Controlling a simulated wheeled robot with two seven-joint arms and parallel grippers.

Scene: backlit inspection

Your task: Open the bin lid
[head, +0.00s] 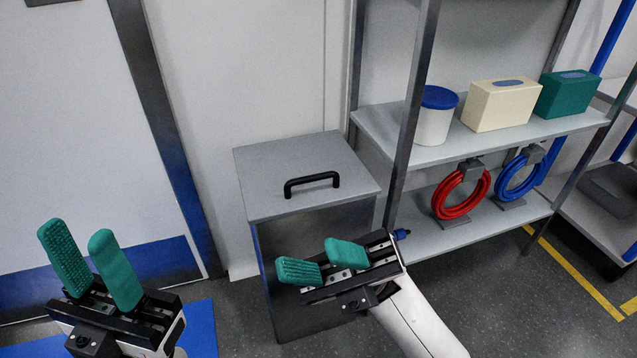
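The bin (282,240) is a dark grey metal box standing on the floor in the middle of the head view. Its grey lid (270,165) is closed and has a black bar handle (312,182) on top. My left gripper (82,262) is at the lower left, well away from the bin, with its green fingers apart and nothing between them. My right gripper (322,262) is in front of the bin, below the lid's front edge in the picture, and hides part of the bin's front. Its green fingers are apart and empty.
A metal shelf unit (480,141) stands right of the bin, holding a white tub with a blue lid (435,116), a cream box (501,104), a green box (567,93), a red hose coil (460,194) and a blue coil (521,176). A wall is behind the bin.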

